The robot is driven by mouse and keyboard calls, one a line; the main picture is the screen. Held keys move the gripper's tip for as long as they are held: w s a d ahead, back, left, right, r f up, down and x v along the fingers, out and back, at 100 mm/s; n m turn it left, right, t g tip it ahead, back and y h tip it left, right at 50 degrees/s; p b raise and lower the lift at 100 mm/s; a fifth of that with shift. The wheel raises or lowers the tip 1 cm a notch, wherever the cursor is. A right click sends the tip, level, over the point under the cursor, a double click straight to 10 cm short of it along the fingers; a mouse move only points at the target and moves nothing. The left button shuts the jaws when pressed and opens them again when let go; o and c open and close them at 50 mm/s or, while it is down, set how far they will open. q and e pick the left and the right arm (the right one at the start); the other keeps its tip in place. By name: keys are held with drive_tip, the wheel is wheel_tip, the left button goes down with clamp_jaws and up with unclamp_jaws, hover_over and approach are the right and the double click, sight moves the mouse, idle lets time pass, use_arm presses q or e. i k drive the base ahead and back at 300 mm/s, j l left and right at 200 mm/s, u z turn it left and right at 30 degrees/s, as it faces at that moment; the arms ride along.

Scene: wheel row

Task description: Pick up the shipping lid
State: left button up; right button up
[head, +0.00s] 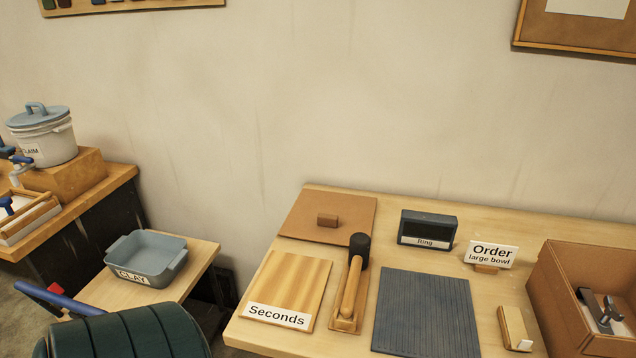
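The lid, which I take to be the shipping lid, is a flat brown square panel (300,222) with a small brown block handle (328,220) on top. It lies flat at the back left of the light wooden table, near the wall. An open brown box (565,297) stands at the table's right side, with a grey metal object (600,310) inside, cut off by the frame edge. I cannot make out either of my grippers in the head view.
In front of the lid are a wooden "Seconds" board (290,283) and a dark-headed wooden-handled tool (352,285). A grey ribbed mat (427,315) lies in front. A blue-grey CLAY tub (147,258) sits left.

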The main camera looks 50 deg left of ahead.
sight(319, 216)
drive_tip(key=k+j, duration=0.1)
drive_tip(key=j, duration=0.25)
drive_tip(key=k+j, duration=0.1)
drive_tip(key=j, duration=0.25)
drive_tip(key=k+j, duration=0.1)
drive_tip(key=j, duration=0.2)
drive_tip(key=k+j, duration=0.1)
drive_tip(key=j, duration=0.25)
